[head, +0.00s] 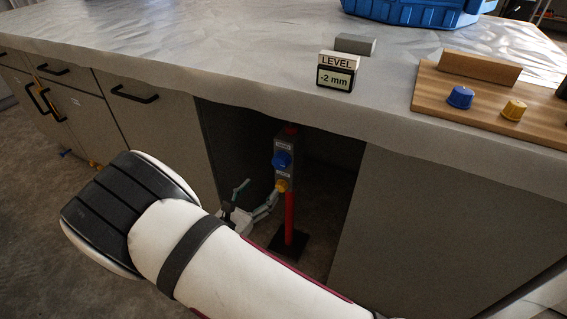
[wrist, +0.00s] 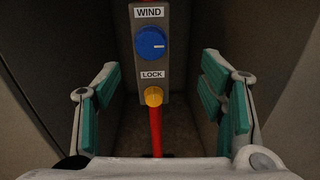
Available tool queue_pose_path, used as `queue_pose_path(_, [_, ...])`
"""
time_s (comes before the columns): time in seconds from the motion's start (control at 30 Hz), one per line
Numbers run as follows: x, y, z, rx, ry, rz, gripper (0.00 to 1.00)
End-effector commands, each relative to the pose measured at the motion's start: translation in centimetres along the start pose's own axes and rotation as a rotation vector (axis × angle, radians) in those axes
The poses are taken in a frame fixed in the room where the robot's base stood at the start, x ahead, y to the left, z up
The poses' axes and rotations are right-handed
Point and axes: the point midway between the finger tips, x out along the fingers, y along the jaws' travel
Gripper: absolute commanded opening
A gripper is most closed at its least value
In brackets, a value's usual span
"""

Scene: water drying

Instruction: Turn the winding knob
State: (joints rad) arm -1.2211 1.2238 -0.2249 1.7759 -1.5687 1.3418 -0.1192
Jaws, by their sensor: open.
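The blue winding knob (head: 281,159) is on a grey panel on a red post inside the open bay under the counter. In the wrist view the blue knob (wrist: 151,43) is under a "WIND" label, with a white mark on its face. The yellow lock knob (wrist: 153,96) is below it, under "LOCK", and also shows in the head view (head: 281,186). My gripper (head: 257,194) is open and empty in front of the panel. In the wrist view its teal-padded fingers (wrist: 162,85) stand wide apart, left and right of the panel, apart from both knobs.
The bay's side walls flank my gripper closely. A level display (head: 337,72) on the counter (head: 230,62) reads -2 mm. A wooden board (head: 485,112) with another blue knob (head: 460,97) and yellow knob (head: 514,109) lies at right. A blue crate (head: 415,8) stands behind.

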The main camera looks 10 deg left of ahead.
Motion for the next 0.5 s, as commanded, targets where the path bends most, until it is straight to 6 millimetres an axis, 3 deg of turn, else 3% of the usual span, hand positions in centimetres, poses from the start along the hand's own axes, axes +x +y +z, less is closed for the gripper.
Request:
queue_pose_path(0.1, [-0.6,0.8,-1.4,-0.026,-0.014,0.045,0.64])
queue_pose_path(0.23, [0.1,1.0,-1.5,-0.03,-0.017,0.05,0.64])
queue_pose_path(0.5, [4.8,1.1,-1.4,-0.028,-0.017,0.045,0.64])
